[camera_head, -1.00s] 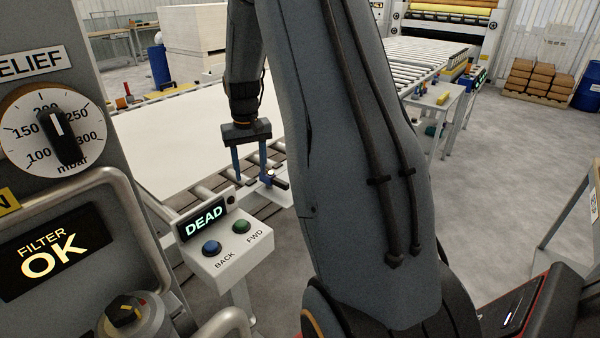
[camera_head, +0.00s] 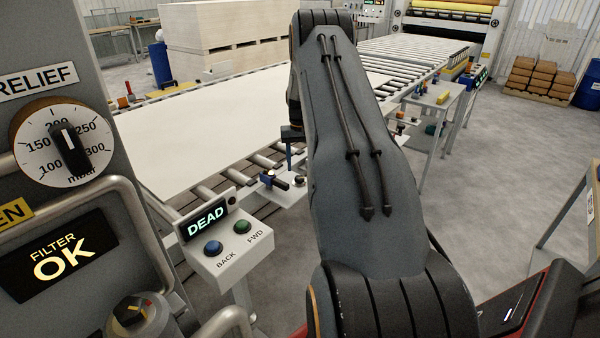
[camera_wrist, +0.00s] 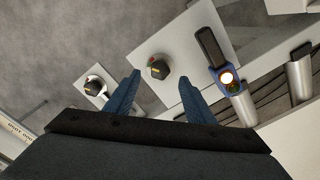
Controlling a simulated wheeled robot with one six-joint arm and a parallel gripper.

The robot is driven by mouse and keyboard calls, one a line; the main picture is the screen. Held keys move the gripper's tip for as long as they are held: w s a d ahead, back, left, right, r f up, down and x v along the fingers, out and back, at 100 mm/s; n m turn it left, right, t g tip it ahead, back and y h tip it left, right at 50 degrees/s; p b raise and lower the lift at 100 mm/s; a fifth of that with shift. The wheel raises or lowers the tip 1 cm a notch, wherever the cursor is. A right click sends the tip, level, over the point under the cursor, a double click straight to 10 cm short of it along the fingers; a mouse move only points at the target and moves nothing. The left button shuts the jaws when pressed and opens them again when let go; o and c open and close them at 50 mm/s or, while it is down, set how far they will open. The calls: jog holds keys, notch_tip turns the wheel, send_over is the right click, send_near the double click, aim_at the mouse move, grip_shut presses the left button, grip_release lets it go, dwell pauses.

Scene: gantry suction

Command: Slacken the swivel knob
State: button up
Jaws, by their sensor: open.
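In the wrist view my gripper (camera_wrist: 159,79) is open, its two blue fingers apart with nothing held. A black knob (camera_wrist: 159,68) with red and green marks stands on a pale plate, showing in the gap between the fingertips. I cannot tell how far below them it is. A second dark knob (camera_wrist: 95,88) sits on a smaller plate to the left. No label shows which one is the swivel knob. In the head view a dark knob (camera_head: 299,181) shows at the arm's edge, and one blue finger (camera_head: 289,155) is visible; my arm hides the rest of the gripper.
A black lever on a blue base (camera_wrist: 228,78) with a lit lamp is right of the fingers, near the rollers (camera_wrist: 299,80). A button box (camera_head: 222,246) reading DEAD stands at front left. The relief dial panel (camera_head: 62,140) is far left.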

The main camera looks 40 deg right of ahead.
aim_at(299, 177)
jog(key=shift+f+p, duration=0.8)
jog(key=shift+f, duration=1.65)
jog(key=shift+c, duration=0.4)
jog(key=c, duration=1)
